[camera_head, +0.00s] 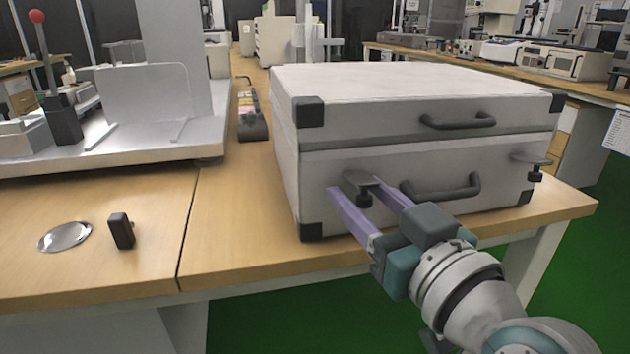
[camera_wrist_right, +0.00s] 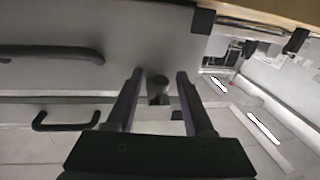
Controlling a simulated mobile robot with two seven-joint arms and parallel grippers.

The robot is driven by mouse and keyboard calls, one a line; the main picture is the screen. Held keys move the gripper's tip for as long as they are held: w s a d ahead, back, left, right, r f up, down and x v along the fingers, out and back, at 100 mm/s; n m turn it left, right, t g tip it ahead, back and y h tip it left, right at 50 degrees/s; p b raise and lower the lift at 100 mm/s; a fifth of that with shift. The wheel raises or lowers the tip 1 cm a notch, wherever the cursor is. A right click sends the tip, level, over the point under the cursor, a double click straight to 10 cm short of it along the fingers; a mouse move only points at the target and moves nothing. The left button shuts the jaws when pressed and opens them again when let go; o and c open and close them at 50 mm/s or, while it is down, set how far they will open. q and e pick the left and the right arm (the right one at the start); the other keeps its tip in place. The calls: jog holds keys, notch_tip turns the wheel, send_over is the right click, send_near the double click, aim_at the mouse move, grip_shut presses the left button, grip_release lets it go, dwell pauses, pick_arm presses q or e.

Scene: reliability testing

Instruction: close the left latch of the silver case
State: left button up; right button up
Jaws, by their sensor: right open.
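The silver case (camera_head: 420,160) with black corners lies flat on the wooden table, its lid down. Its left latch (camera_head: 360,180), a dark flat plate with a knob below, sticks out from the front face. My right gripper (camera_head: 362,190) is open at the case front, its two purple fingers on either side of this latch. In the right wrist view a dark latch knob (camera_wrist_right: 158,90) lies between the open fingers (camera_wrist_right: 160,75); contact cannot be told. The right latch (camera_head: 533,162) also sticks out. My left gripper is not in view.
A dark handle (camera_head: 445,188) is on the case front, right of my gripper; another handle (camera_head: 458,121) is above it. A metal stand (camera_head: 110,150), a round metal disc (camera_head: 65,236) and a small black block (camera_head: 121,231) are at left.

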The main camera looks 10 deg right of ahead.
grip_shut()
dwell(0.3)
